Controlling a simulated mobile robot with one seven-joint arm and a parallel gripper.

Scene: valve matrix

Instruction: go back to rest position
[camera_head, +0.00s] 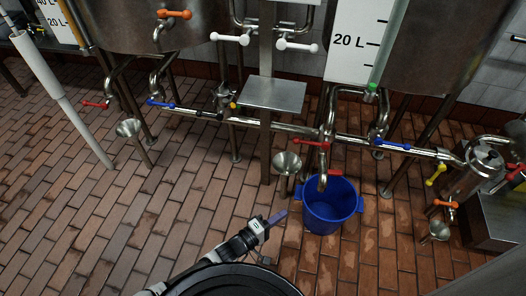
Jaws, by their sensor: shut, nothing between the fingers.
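My gripper (277,217) shows at the bottom centre of the head view, on the end of my arm reaching up from the lower edge. Its fingers look closed together and hold nothing. It is above the brick floor, just left of a blue bucket (332,205), and appears apart from it. The bucket stands under a metal spout with a red valve handle (311,143) above it. The inside of the bucket is partly visible; I cannot tell whether it holds liquid.
Steel tanks (430,45) and pipes with coloured valve handles stand along the back. A funnel (286,163) is left of the bucket, and another funnel (129,129) is further left. A white pole (62,100) leans at left. The tiled floor (120,230) at lower left is clear.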

